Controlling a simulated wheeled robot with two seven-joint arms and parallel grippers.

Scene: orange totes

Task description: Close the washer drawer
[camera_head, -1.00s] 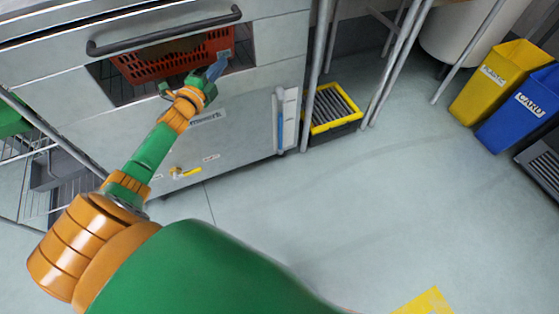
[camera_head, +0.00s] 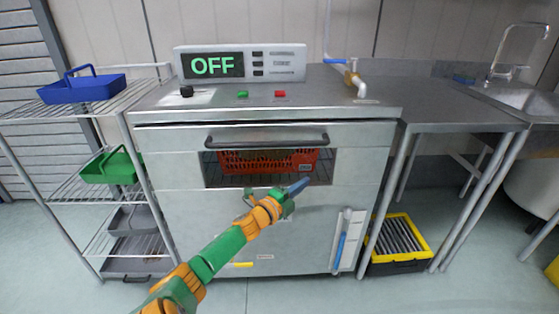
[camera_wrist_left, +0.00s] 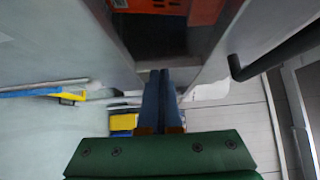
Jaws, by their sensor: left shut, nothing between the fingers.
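The washer (camera_head: 270,235) is a steel cabinet with a display (camera_head: 213,65) reading OFF. Its drawer front (camera_head: 362,165) has a dark bar handle (camera_head: 266,140) and a window opening. A red basket (camera_head: 297,161) shows through the opening, and it also shows in the left wrist view (camera_wrist_left: 205,10). I cannot tell how far the drawer stands out. My left gripper (camera_head: 303,184) is shut and empty in front of the opening's lower right part. In the left wrist view its blue fingers (camera_wrist_left: 161,77) lie together, and the handle (camera_wrist_left: 280,50) is to their right. My right gripper is not in view.
A wire rack (camera_head: 70,190) with a blue basket (camera_head: 82,88) and a green basket (camera_head: 108,166) stands left. A steel table with a sink (camera_head: 520,97) stands right. A yellow-rimmed crate (camera_head: 400,240) sits on the floor beneath it. Some floor in front is clear.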

